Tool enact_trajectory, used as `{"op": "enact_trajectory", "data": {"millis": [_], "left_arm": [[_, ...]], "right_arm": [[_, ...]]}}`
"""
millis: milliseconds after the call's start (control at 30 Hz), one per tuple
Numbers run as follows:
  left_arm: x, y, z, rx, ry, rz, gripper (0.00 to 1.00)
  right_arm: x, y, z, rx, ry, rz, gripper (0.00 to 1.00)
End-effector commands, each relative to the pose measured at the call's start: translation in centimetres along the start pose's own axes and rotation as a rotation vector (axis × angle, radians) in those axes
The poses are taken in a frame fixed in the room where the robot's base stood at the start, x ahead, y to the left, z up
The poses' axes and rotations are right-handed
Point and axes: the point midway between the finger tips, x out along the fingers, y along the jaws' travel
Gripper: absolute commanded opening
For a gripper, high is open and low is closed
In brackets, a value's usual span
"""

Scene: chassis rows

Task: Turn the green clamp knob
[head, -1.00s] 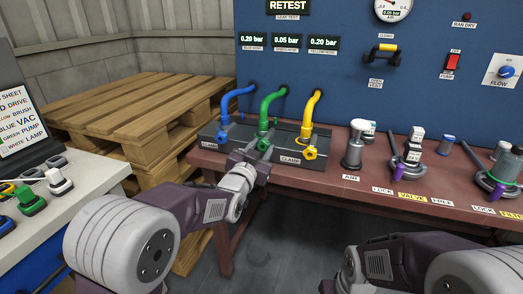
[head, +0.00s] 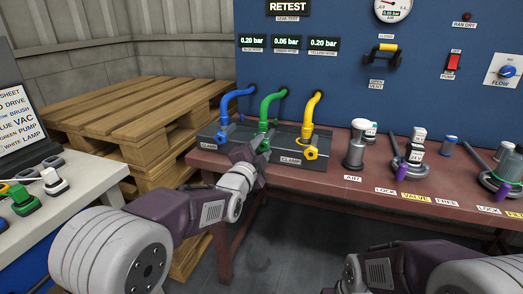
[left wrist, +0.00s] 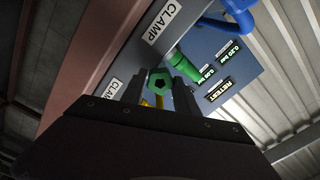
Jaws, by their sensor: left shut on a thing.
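The green clamp knob (left wrist: 158,83) shows in the left wrist view between the two fingers of my left gripper (left wrist: 159,90). My left gripper is shut on it. In the head view my left gripper (head: 262,149) is at the front of the dark clamp block, below the green hose (head: 268,107). The gripper mostly hides the knob there. The green hose runs from the blue panel down into the block. My right gripper is not in view.
A blue hose (head: 230,102) and a yellow hose (head: 311,108), with blue (head: 220,139) and yellow (head: 311,152) knobs, flank the green one closely. A metal cylinder (head: 356,145) stands right on the red bench (head: 345,192). Wooden pallets (head: 130,105) are stacked left.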

Motion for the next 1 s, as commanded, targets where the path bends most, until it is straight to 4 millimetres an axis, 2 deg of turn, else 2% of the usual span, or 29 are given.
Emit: {"op": "enact_trajectory", "data": {"millis": [300,833,867,933,1000], "left_arm": [[-0.01,0.12,0.02,0.109,0.000,0.002,0.00],[-0.01,0.13,0.02,0.133,0.000,0.003,0.00],[-0.01,0.14,0.02,0.133,0.000,0.003,0.39],[-0.01,0.13,0.02,0.133,0.000,0.003,0.58],[-0.01,0.11,0.02,0.132,0.000,0.003,0.58]], "right_arm": [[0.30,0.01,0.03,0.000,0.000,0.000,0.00],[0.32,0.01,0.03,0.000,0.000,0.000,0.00],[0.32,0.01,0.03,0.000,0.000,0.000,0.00],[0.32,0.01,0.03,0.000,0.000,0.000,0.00],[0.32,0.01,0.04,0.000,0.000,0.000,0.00]]}}
